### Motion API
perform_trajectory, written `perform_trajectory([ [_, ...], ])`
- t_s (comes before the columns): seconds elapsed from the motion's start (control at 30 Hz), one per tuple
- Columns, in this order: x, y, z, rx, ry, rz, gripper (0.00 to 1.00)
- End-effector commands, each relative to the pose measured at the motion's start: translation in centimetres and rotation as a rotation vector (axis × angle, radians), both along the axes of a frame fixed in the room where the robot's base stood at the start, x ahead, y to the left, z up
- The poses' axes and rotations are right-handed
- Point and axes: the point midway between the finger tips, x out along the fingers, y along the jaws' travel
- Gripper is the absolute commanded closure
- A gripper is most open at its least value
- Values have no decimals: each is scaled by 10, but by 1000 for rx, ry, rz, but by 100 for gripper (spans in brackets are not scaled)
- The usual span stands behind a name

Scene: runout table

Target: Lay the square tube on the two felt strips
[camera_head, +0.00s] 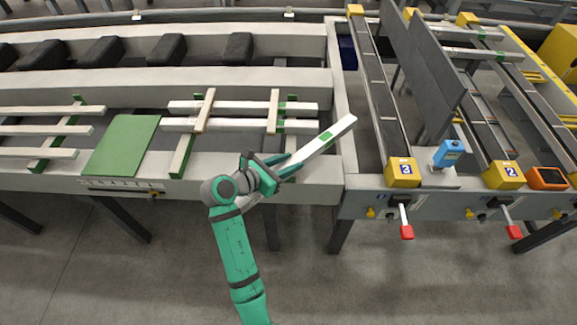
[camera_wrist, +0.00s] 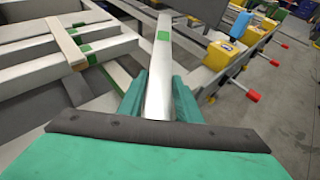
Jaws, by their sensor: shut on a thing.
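My gripper (camera_head: 287,168) is shut on a pale square tube (camera_head: 341,126) with a green patch. The tube slants up and right over the right end of the grey table (camera_head: 325,189), apparently raised above it. In the wrist view the tube (camera_wrist: 163,60) runs straight away between both fingers (camera_wrist: 160,98); its near end is hidden by the gripper.
A green mat (camera_head: 122,143) and more tubes (camera_head: 45,129) on another green strip lie farther left. A rail frame with yellow numbered blocks (camera_head: 402,173), a blue device (camera_head: 448,153), a tall dark plate (camera_head: 437,75) and red-ended handles (camera_head: 406,231) stands to the right.

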Motion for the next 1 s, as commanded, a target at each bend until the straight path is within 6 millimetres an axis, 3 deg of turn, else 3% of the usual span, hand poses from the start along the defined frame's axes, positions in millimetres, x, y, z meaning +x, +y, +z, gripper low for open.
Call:
perform_trajectory([
  [0.23,1,3,-29,-1,0,4,100],
  [0.67,1,2,-35,-2,-1,2,100],
  [0.7,1,2,-36,-1,2,3,62],
  [0.73,1,2,-36,-1,2,3,55],
  [0.77,1,2,-36,-1,2,3,50],
  [1.0,1,2,-36,0,1,3,50],
])
